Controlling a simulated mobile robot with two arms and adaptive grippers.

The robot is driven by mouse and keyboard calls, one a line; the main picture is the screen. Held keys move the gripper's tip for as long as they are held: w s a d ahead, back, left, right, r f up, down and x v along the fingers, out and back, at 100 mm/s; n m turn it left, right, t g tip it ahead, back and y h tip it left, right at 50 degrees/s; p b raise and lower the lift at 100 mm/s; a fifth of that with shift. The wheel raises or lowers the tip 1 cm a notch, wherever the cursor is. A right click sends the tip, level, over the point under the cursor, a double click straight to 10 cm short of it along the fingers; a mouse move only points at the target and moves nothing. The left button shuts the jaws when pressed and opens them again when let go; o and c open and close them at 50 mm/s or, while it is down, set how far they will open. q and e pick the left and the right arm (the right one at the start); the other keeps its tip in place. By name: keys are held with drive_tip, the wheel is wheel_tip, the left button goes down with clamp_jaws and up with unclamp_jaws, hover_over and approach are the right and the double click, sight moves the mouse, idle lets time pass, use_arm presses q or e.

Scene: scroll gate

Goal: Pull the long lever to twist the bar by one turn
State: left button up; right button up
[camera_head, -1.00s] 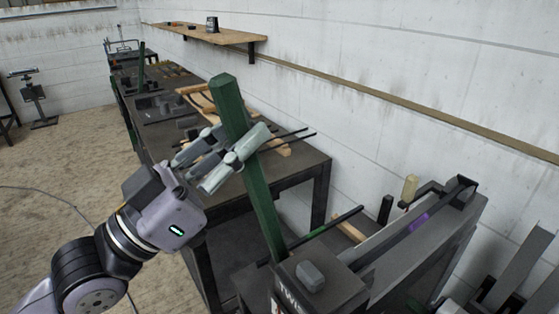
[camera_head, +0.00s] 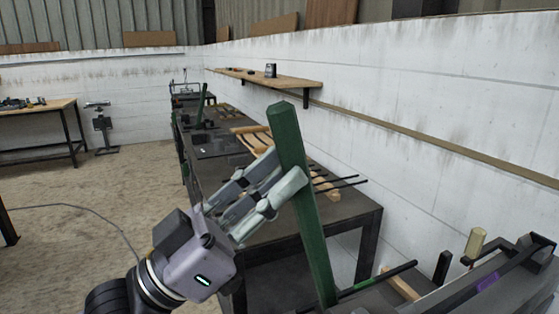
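The long lever (camera_head: 310,240) is a green bar that rises from the lower middle and leans a little left at its top. My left gripper (camera_head: 285,172) comes in from the lower left and is shut on its upper part. One finger passes in front of the lever, and the other finger's tip is partly hidden behind it. The lever's foot is cut off by the bottom edge. A dark frame with a purple mark (camera_head: 487,282) shows at the lower right. The lettered block at the lever's foot is out of view. My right gripper is not in view.
A dark workbench (camera_head: 345,222) stands behind the lever, with wooden pieces and rods on it. A wooden shelf (camera_head: 290,80) hangs on the white wall. A thin rod (camera_head: 380,278) and a yellow handle (camera_head: 474,243) are at the lower right. Open floor (camera_head: 90,200) lies left.

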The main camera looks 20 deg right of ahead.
use_arm(q)
drive_tip(key=shift+o, duration=1.2)
drive_tip(key=shift+a+r, duration=0.1)
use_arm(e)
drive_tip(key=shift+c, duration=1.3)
use_arm(q)
drive_tip(key=shift+o, duration=0.2)
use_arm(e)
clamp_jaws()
use_arm(q)
drive_tip(key=v, duration=1.1)
drive_tip(key=shift+a+f, duration=0.3)
drive_tip(key=shift+c, duration=0.4)
